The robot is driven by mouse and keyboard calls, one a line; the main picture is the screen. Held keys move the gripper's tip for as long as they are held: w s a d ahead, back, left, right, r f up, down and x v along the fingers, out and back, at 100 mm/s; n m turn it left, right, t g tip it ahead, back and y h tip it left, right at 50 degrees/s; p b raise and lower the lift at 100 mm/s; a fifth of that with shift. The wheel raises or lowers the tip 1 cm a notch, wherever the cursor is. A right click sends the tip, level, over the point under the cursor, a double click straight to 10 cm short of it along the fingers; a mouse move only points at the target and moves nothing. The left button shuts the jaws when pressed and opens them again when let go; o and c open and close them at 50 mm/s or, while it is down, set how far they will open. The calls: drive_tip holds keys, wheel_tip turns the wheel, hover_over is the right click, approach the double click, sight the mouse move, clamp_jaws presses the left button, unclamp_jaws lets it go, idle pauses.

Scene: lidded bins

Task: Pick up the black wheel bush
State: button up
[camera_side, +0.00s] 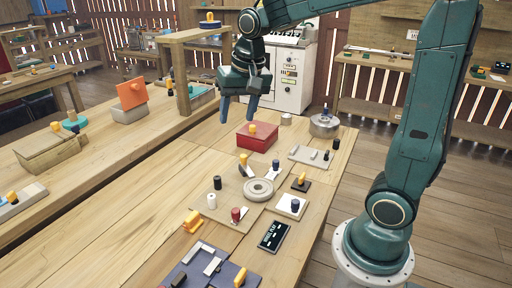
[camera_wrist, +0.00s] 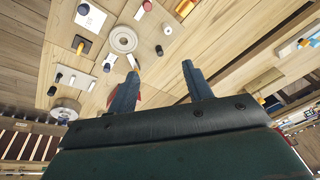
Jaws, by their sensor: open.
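A small black cylinder, which I take as the black wheel bush (camera_side: 217,183), stands upright on a light wooden board (camera_side: 234,226). It is left of a pale grey ring (camera_side: 258,190) and behind a white cylinder (camera_side: 211,201). In the wrist view the black wheel bush (camera_wrist: 159,50) shows beyond my fingertips, near the grey ring (camera_wrist: 123,38). My gripper (camera_side: 238,110) is open and empty, high above the table near a red box (camera_side: 257,138), apart from the bush. In the wrist view my gripper's fingers (camera_wrist: 160,70) are spread, with table between them.
A red-capped piece (camera_side: 236,214) and a dark-topped peg (camera_side: 276,168) stand close to the ring. A dark-blue-topped piece sits on a white square (camera_side: 291,208). A wooden stand (camera_side: 184,75) rises at back left.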

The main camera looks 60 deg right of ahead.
drive_tip(key=w+d+f+m+g, duration=0.1)
drive_tip(key=w+d+f+m, duration=0.35)
drive_tip(key=w+f, duration=0.4)
drive_tip(key=m+g, duration=0.2)
drive_tip(key=m, duration=0.2)
hover_over(217, 177)
wheel_tip(217, 177, down, 10)
drive_tip(key=shift+s+r+n, duration=0.15)
drive_tip(key=shift+n, duration=0.1)
drive_tip(key=shift+f, duration=4.3)
drive_tip(key=shift+a+f, duration=0.1)
drive_tip(key=shift+f, duration=2.5)
